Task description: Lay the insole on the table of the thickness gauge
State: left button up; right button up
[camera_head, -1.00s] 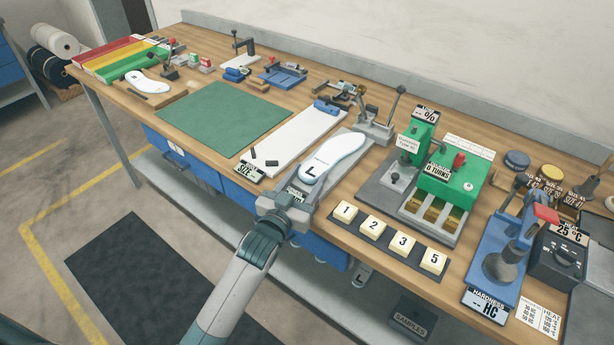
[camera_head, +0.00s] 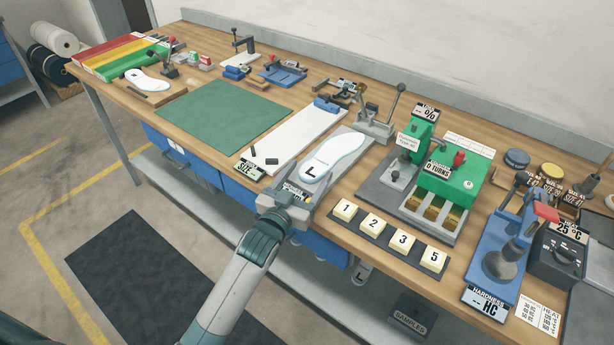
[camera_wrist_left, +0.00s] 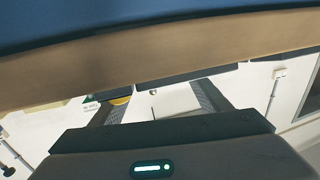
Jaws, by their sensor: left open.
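The white insole (camera_head: 332,160), marked L at its heel, lies flat along the long grey plate (camera_head: 342,178) at the front of the bench, with its toe toward the back. A lever stand (camera_head: 378,118) rises behind the plate. My left gripper (camera_head: 293,200) is at the front end of the plate, just in front of the insole's heel. It is open, and the insole shows no grip on it. A small display is partly hidden by the gripper. In the left wrist view the two fingers (camera_wrist_left: 158,102) are apart. My right gripper is not in view.
A white size board (camera_head: 292,140) and a green mat (camera_head: 222,115) lie left of the plate. Numbered blocks (camera_head: 387,232) and a green press (camera_head: 450,182) stand to the right. Another white insole (camera_head: 148,80) lies at the far left. The bench's front edge is close to my gripper.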

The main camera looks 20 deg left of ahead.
pick_arm(q)
jog(key=shift+s+r, duration=0.1)
jog(key=shift+r, duration=0.25)
jog(key=s, duration=0.2)
jog(key=shift+s+a+f+b, duration=0.2)
jog(key=shift+s+f+b, duration=0.05)
jog(key=shift+s+b, duration=0.1)
jog(key=s+a+b, duration=0.1)
jog(key=s, duration=0.8)
jog(key=shift+a+r, duration=0.15)
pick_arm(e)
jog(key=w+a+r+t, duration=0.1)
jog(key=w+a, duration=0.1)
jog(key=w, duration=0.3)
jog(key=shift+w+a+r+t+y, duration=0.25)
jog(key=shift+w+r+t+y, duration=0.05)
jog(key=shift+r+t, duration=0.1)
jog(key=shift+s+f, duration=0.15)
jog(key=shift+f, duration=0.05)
